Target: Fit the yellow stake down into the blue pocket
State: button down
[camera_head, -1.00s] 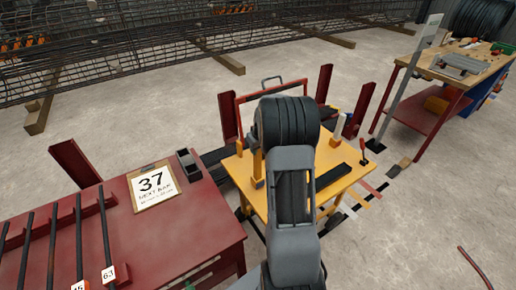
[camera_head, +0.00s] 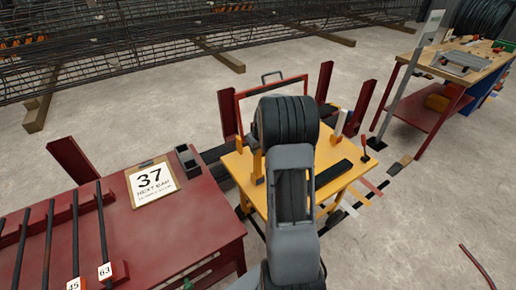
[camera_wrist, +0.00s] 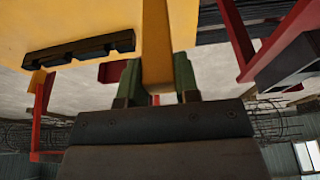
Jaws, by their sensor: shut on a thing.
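In the wrist view a yellow stake (camera_wrist: 156,45) stands between the two green fingers of my gripper (camera_wrist: 156,78), which are shut on it. The yellow tabletop (camera_wrist: 80,20) fills the upper part of that view behind the stake. In the head view my arm and dark wrist cover the middle of the yellow table (camera_head: 338,187) and hide my gripper. A yellow upright piece (camera_head: 258,166) shows just left of my wrist; I cannot tell whether it is the stake. I cannot make out the blue pocket clearly in either view.
A black bar (camera_head: 333,173) lies on the yellow table, right of my arm. A red frame (camera_head: 272,88) and red posts (camera_head: 325,80) stand behind it. A red bench (camera_head: 150,235) with dark bars and a "37" card (camera_head: 151,182) is at left. Open floor (camera_head: 430,220) lies at right.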

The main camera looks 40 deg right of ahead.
jog(key=shift+f+b, duration=0.3)
jog(key=shift+f, duration=0.1)
jog(key=c, duration=0.8)
grip_release()
jog(key=v, duration=1.3)
jog(key=shift+r+p, duration=0.3)
jog(key=shift+r, duration=0.1)
